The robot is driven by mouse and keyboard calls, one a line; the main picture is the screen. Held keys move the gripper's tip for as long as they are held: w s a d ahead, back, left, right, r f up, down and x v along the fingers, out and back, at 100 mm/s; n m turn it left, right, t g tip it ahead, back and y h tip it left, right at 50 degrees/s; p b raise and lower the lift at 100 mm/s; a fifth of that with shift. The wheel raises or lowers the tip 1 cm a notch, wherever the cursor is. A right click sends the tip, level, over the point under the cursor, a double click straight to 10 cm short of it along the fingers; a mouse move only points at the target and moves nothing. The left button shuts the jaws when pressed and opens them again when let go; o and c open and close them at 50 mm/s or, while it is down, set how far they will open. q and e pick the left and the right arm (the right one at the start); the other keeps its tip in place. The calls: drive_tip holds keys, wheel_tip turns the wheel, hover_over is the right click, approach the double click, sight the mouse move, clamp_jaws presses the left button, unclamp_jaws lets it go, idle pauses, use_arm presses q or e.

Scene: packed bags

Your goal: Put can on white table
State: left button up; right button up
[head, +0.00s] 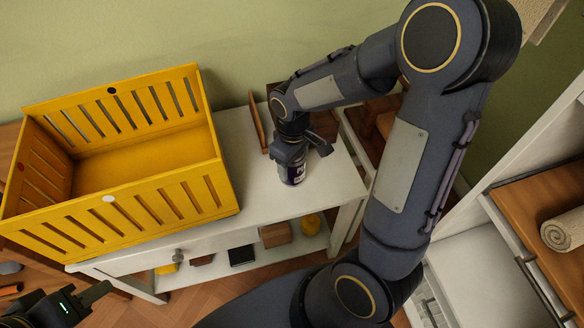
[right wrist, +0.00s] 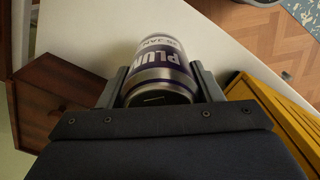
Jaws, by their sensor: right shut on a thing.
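The can (head: 292,174) is purple and white with silver ends. My right gripper (head: 293,156) is shut on it from above, over the white table (head: 258,192). The can is at or just above the tabletop; I cannot tell whether it touches. In the right wrist view the can (right wrist: 163,62) sits between the two fingers of the right gripper (right wrist: 168,88), with its printed label showing. My left gripper (head: 92,295) is low at the left of the head view, only partly in frame, and its opening cannot be made out.
A yellow slatted crate (head: 165,206) stands on the left of the white table. Brown wooden pieces (head: 325,124) stand behind the can. The lower shelf (head: 215,270) holds small boxes and a yellow item. Bare tabletop lies between crate and can. A rolled mat (head: 565,231) lies at right.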

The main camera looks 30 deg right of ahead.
drive_tip(key=shift+w+d+f, duration=0.25)
drive_tip(key=shift+w+f, duration=0.25)
drive_tip(key=shift+f, duration=0.15)
drive_tip(key=shift+w+d+f, duration=0.25)
drive_tip(key=shift+w+f, duration=0.2)
drive_tip(key=shift+f, duration=0.15)
drive_tip(key=shift+w+f+b, duration=0.15)
drive_tip(key=shift+f+b, duration=0.3)
drive_tip(key=shift+f, duration=1.2)
drive_tip(key=shift+f, duration=0.15)
drive_tip(key=o, duration=1.2)
